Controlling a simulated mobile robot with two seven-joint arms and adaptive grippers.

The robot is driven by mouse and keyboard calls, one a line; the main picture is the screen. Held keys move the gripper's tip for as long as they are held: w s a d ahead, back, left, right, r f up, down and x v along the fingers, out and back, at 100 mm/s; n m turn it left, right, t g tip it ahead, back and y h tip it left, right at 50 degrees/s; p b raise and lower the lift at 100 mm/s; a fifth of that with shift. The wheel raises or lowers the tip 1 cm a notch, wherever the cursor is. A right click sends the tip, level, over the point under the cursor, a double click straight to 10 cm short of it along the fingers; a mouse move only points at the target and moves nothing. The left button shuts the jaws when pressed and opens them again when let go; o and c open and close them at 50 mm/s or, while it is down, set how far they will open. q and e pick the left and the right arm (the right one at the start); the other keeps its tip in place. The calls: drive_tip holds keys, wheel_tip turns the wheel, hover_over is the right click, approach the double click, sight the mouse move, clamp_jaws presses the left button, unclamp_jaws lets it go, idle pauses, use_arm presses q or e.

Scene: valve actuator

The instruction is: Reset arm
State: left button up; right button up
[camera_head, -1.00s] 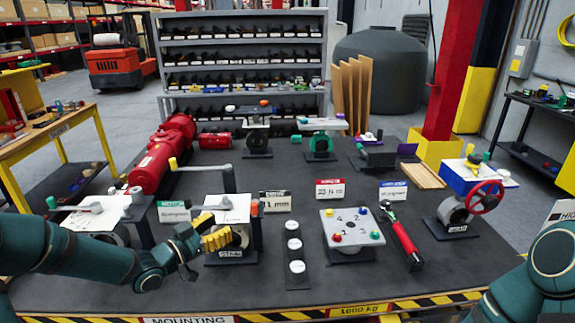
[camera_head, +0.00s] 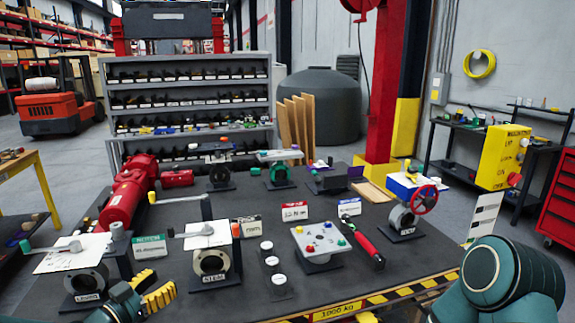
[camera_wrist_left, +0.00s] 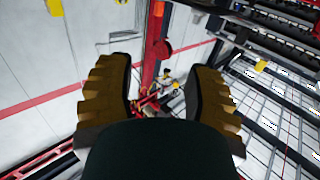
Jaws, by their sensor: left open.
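My left gripper (camera_head: 158,293) is low at the table's front left, its yellow ribbed fingers beside and in front of the valve stand labelled STEEL (camera_head: 210,262). In the left wrist view its two fingers (camera_wrist_left: 160,75) are apart with nothing between them. That view looks away from the table, at a pale wall, a red post (camera_wrist_left: 152,50) and dark framework. My right arm (camera_head: 512,278) shows at the lower right, but its gripper is out of view. The stand has a white plate with a grey lever (camera_head: 200,230) on top.
Another valve stand (camera_head: 88,282) is at the left. A button plate (camera_head: 322,242), a red-handled tool (camera_head: 367,247) and a valve with a red handwheel (camera_head: 403,218) are toward the right. A red cylinder (camera_head: 128,195) lies at the back left. The table's front has a striped edge (camera_head: 400,294).

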use_arm(q)
drive_tip(key=d+f+n+g+y, duration=0.2)
drive_tip(key=d+f+n+g, duration=0.15)
drive_tip(key=d+f, duration=0.65)
drive_tip(key=s+d+f+n+g+y+b, duration=0.1)
drive_tip(key=s+d+f+g, duration=0.3)
drive_tip(key=s+f, duration=0.6)
drive_tip(key=s+d+f+n+g+y+b, duration=0.1)
drive_tip(key=s+d+f+g, duration=0.4)
drive_tip(key=s+f, duration=0.5)
drive_tip(key=shift+s+d+f+n+g+y+b, duration=0.2)
drive_tip(key=shift+s+f+n+g+y+b, duration=0.15)
drive_tip(key=shift+f+n+g+y, duration=0.45)
